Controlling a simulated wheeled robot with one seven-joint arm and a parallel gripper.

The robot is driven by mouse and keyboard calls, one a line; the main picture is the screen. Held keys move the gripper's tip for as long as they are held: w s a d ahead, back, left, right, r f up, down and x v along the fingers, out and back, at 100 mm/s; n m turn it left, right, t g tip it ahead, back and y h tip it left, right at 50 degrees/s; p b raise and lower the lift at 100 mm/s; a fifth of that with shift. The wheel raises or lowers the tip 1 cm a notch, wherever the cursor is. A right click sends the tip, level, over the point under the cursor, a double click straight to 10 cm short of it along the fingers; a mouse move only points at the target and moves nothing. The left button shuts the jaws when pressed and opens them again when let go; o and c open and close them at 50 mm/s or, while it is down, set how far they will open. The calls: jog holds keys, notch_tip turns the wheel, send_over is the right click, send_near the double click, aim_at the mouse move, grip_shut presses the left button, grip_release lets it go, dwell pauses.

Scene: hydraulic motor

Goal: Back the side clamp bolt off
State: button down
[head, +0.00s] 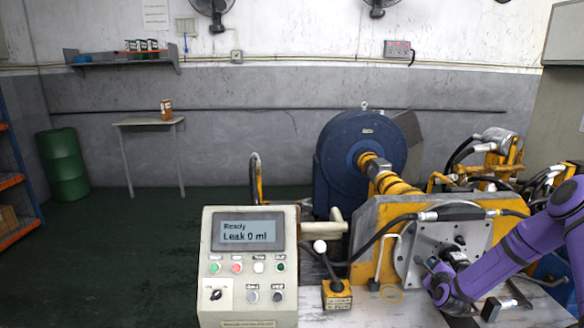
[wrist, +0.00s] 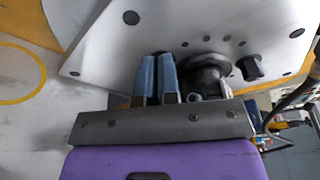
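The purple arm reaches in from the right, and my gripper (head: 437,272) is close to the front of the grey mounting plate (head: 420,240). In the wrist view my gripper (wrist: 158,60) shows two blue-grey fingers side by side with a narrow dark gap. Their tips reach toward the plate (wrist: 110,40), and I cannot tell whether anything is between them. A dark round hub (wrist: 203,72) sits just right of the fingers. A small black knob-like part (wrist: 251,67) stands on the plate farther right. I cannot tell which part is the side clamp bolt.
A control panel (head: 248,262) reads "Ready" and "Leak 0 ml". A white-knobbed lever (head: 320,246) stands beside it. Hoses (head: 385,232) cross before the yellow frame (head: 365,215). A blue motor (head: 345,150) is behind. A yellow ring (wrist: 20,72) lies on the pale bench.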

jog(key=shift+w+a+r, duration=0.35)
jog(key=shift+w+a, duration=0.05)
jog(key=shift+a, duration=0.1)
jog(key=shift+s+f, duration=0.15)
jog(key=shift+s, duration=0.35)
jog(key=s, duration=0.5)
jog(key=shift+s+d+f, duration=0.1)
jog(key=shift+d, duration=0.15)
jog(key=x, duration=0.5)
jog(key=shift+w+a+r, duration=0.25)
jog(key=shift+w+r, duration=0.2)
jog(key=shift+w, duration=0.05)
